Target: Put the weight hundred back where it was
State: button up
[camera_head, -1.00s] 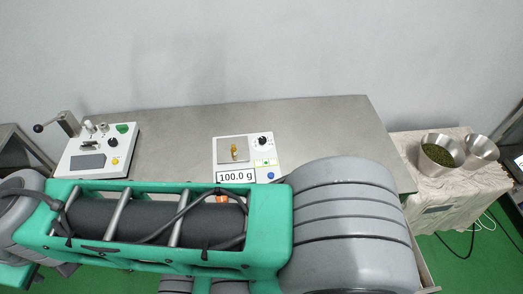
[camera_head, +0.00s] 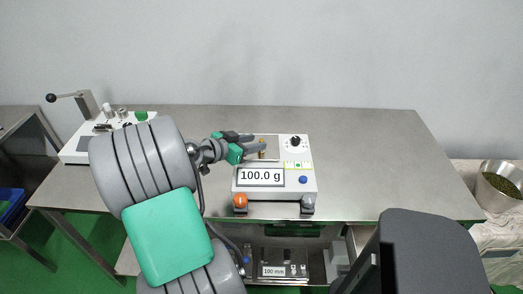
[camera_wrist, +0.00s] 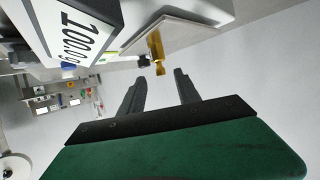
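The brass hundred weight (camera_head: 262,153) stands on the pan of the white scale (camera_head: 275,190), whose display reads 100.0 g. In the wrist view the weight (camera_wrist: 158,55) is just beyond the fingertips, roughly centred between them, against the scale plate (camera_wrist: 185,35). My gripper (camera_head: 258,143) reaches in from the left at the scale pan. In the wrist view my gripper (camera_wrist: 160,78) has its two dark fingers apart with nothing between them. The fingers partly hide the pan in the head view.
A white device with a lever (camera_head: 85,147) stands at the table's left. The grey table (camera_head: 380,150) is clear right of the scale. Below its front edge, an open storage space (camera_head: 290,255) holds small items. A metal bowl of green leaves (camera_head: 497,185) stands far right.

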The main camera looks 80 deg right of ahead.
aim_at(260, 141)
jog(key=x, duration=0.4)
jog(key=shift+d+f, duration=0.1)
jog(key=shift+d, duration=0.1)
jog(key=shift+w, duration=0.1)
jog(key=shift+c, duration=0.3)
grip_shut()
